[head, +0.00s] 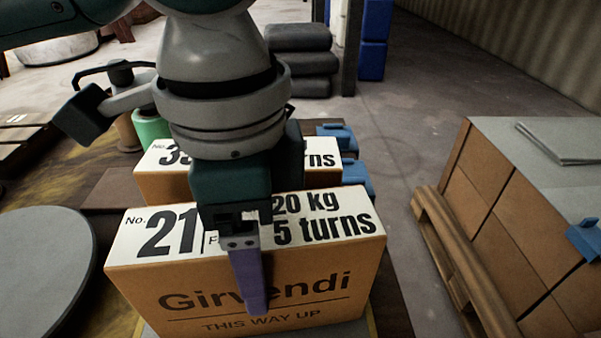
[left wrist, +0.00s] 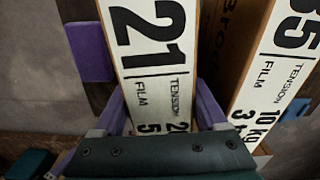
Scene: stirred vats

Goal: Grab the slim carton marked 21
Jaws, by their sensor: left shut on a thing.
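The slim carton marked 21 (head: 330,262) is an orange-brown box with a white top label, upright in the middle of the head view. Its label also fills the middle of the left wrist view (left wrist: 152,45). My left gripper (head: 252,250) is over the carton's top from above, shut on it. One purple finger lies down the near face; the far finger is hidden in the head view. In the left wrist view the fingers of the gripper (left wrist: 158,112) flank the carton. My right gripper is not in view.
A similar carton, apparently marked 35 (left wrist: 275,70), stands close behind, also in the head view (head: 160,185). Blue clips (head: 355,178) are at its right. A pallet stack of boxes (head: 490,205) is at right, a round grey disc (head: 40,265) at left. Floor between is clear.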

